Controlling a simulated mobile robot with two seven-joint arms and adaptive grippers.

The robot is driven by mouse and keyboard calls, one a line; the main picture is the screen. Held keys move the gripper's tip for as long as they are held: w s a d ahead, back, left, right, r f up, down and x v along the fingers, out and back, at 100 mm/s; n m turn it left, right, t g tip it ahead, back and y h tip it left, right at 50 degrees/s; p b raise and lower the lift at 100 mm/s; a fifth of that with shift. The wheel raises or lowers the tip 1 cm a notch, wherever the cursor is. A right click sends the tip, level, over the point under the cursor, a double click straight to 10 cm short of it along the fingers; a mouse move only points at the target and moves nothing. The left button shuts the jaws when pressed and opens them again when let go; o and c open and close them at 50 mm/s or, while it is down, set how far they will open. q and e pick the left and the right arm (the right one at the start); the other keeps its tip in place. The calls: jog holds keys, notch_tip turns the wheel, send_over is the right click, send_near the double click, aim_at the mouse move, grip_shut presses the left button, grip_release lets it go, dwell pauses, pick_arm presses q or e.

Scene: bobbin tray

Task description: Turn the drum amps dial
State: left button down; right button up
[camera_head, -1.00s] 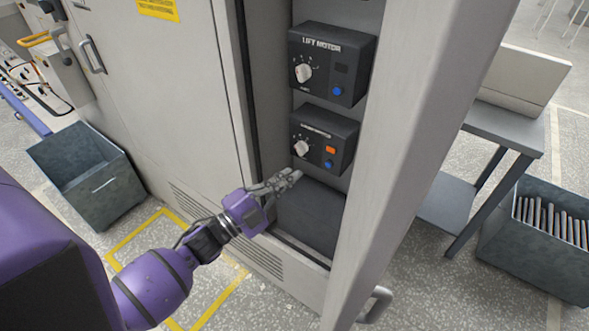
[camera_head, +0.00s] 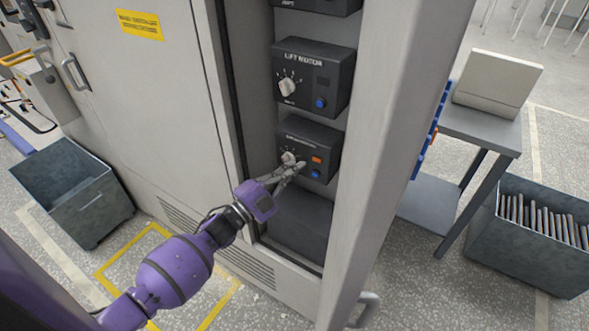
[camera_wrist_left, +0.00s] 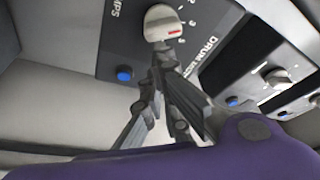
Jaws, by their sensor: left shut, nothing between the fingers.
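The drum amps dial (camera_head: 288,157) is a pale knob on the lower dark control box (camera_head: 322,138) inside the open cabinet. In the left wrist view the dial (camera_wrist_left: 163,22) shows a red mark at its right end, with a printed scale around it and lettering starting "DRUM" beside it. My left gripper (camera_head: 300,165) is shut and empty. Its fingertips are right by the dial's lower edge; I cannot tell whether they touch it. In the left wrist view the fingers (camera_wrist_left: 162,58) partly cover the panel just below the dial. My right gripper is out of view.
The lift motor box (camera_head: 335,62), with a similar dial, is above. The cabinet's pale upright (camera_head: 375,150) stands close on the right. A dark block (camera_head: 300,222) lies below.

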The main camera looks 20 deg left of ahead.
pick_arm(q)
jog(key=shift+a+f, duration=0.1)
jog(key=shift+a+f+m, duration=0.25)
jog(key=shift+f+m, duration=0.15)
jog(key=shift+m, duration=0.5)
jog(key=shift+w+a+f+m+g+y+p, duration=0.15)
jog(key=shift+f+m+g, duration=0.35)
jog(key=shift+m, duration=1)
jog(key=shift+s+a+f+m+g+y+p, duration=0.1)
jog(key=shift+a+f+m+g+p, duration=0.15)
jog(key=shift+m+g, duration=0.85)
jog(key=shift+w+a+f+m+g+y+p, duration=0.15)
jog(key=shift+f+m+p, duration=0.2)
jog(key=shift+m, duration=1.55)
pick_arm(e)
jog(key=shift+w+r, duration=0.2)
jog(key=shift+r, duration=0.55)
pick_arm(q)
jog(key=shift+s+d+f, duration=0.1)
jog(key=shift+f, duration=0.1)
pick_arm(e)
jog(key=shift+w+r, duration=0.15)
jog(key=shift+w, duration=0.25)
pick_arm(q)
jog(key=shift+f, duration=0.1)
